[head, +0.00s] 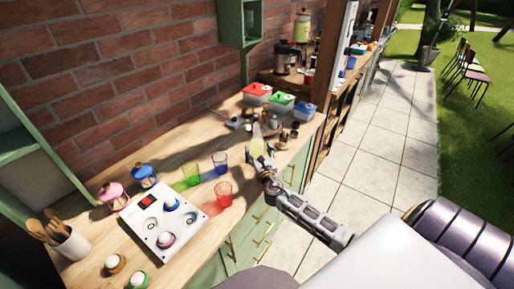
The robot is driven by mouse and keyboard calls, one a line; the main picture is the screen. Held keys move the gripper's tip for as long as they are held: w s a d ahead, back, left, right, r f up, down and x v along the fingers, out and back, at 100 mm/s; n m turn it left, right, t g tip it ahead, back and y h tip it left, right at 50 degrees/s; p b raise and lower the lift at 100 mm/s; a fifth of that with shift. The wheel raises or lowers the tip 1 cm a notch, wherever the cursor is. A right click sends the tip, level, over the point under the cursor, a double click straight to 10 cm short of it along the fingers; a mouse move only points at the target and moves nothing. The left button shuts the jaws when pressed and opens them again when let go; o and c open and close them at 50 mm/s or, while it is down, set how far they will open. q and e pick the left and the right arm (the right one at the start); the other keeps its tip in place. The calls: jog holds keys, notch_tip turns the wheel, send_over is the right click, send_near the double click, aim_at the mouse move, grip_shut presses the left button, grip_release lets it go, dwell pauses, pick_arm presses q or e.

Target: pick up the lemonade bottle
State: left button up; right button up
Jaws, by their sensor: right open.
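The lemonade bottle (257,146) is pale yellow with a narrow, lighter neck. It stands on the wooden counter (190,150), near its front edge. My right gripper (262,164) is open at the near side of the bottle, close to its lower part. The gripper hides the bottle's base. I cannot tell whether the fingers touch the bottle. My left gripper is not in view.
Green (191,173), blue (220,162) and red (223,193) glasses stand left of the bottle. Small jars and dishes (283,138) crowd its right. Lidded boxes (281,103) stand behind.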

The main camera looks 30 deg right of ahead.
jog(key=shift+x, duration=1.3)
jog(key=shift+c, duration=0.4)
jog(key=shift+r, duration=0.1)
jog(key=c, duration=1.5)
